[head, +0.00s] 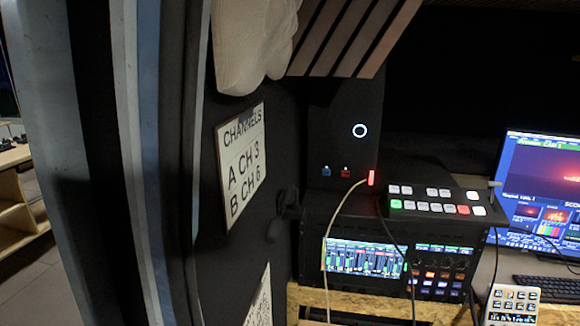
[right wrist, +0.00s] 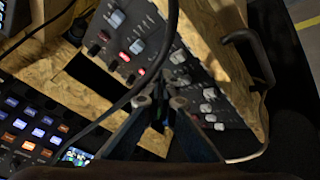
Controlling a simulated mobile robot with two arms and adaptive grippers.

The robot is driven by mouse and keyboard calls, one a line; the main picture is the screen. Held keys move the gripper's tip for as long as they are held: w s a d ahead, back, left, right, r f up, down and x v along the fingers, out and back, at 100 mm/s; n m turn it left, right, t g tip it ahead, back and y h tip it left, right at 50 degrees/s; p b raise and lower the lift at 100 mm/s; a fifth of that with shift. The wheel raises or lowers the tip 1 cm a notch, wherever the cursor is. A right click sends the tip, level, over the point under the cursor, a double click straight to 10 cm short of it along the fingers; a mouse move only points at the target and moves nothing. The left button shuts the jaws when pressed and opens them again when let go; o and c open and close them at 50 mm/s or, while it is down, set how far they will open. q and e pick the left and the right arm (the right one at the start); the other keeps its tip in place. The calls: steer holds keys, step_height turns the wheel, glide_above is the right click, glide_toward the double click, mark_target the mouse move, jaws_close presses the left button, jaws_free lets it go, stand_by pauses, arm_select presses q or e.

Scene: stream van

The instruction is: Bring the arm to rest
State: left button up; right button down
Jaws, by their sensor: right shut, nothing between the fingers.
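My right gripper (right wrist: 160,108) shows in the right wrist view. Its two fingers are together with nothing between them. It hangs in front of a dark panel with rows of knobs and lit buttons (right wrist: 135,35), set in a chipboard frame. I cannot tell whether it touches anything. Neither gripper shows in the head view, and my left gripper is in no view.
The head view has a switcher with coloured buttons (head: 436,202) on a rack unit with small screens (head: 365,262), a monitor (head: 545,180), a keyboard (head: 548,288) and a channel sign (head: 240,165). A pale cable (head: 327,240) hangs in front of the rack. A black cable (right wrist: 85,132) crosses the wrist view.

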steer(key=s+a+m+g, duration=0.2)
steer(key=s+a, duration=0.1)
steer(key=s, duration=0.5)
steer(key=s+a+m+g, duration=0.1)
steer(key=s+a+m, duration=0.15)
steer(key=s, duration=0.45)
steer(key=s+f+g+b, duration=0.1)
steer(key=s+f, duration=0.1)
steer(key=f, duration=1.2)
steer(key=s+f+g, duration=0.1)
steer(key=s+f, duration=0.1)
steer(key=f, duration=1.3)
arm_select(q)
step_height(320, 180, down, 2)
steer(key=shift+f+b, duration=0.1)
steer(key=shift+b, duration=0.5)
arm_select(e)
steer(key=s+d+f+g, duration=0.1)
steer(key=s+d+f, duration=0.1)
steer(key=s+f, duration=1.3)
steer(key=shift+s+d+f, duration=0.2)
steer(key=shift+s+f, duration=0.15)
steer(key=shift+s, duration=0.15)
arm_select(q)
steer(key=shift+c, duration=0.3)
